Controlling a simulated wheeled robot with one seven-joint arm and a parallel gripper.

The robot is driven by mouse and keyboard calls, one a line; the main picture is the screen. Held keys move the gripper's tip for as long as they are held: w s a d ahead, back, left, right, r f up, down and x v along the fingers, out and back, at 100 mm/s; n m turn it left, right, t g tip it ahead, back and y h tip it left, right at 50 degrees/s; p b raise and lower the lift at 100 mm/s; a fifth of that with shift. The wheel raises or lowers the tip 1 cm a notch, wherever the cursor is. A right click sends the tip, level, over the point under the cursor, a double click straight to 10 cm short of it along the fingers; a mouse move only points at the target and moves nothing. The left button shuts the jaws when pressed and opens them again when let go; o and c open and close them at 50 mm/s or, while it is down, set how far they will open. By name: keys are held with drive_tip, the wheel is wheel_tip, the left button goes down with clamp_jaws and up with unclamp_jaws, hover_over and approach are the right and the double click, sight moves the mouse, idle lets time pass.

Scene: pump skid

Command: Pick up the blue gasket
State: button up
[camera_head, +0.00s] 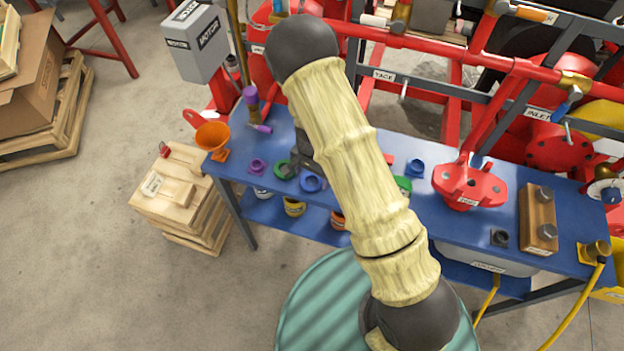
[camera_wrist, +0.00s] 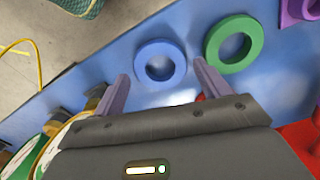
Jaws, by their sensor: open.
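The blue gasket (camera_head: 319,185) is a flat ring lying on the blue bench top, left of my arm in the head view. In the wrist view the blue gasket (camera_wrist: 160,46) lies just beyond my fingertips, roughly centred between them, with bare blue surface showing through its hole. My gripper (camera_wrist: 163,84) is open and empty, its two fingers apart. In the head view my gripper (camera_head: 304,162) is dark and partly hidden by my arm, close beside the gasket. Whether the fingers are level with the gasket cannot be told.
A green gasket (camera_wrist: 254,40) lies close right of the blue one in the wrist view, with a purple part (camera_wrist: 295,12) beyond. An orange funnel (camera_head: 212,134) stands at the bench's left end. A red flange (camera_head: 468,187) and wooden block (camera_head: 538,218) stand to the right.

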sight(312, 181)
drive_tip(key=shift+f, duration=0.8)
drive_tip(key=c, duration=0.7)
drive_tip(key=shift+r, duration=0.1)
drive_tip(key=shift+c, duration=0.2)
wheel_tip(312, 181, up, 10)
drive_tip(key=b, duration=0.1)
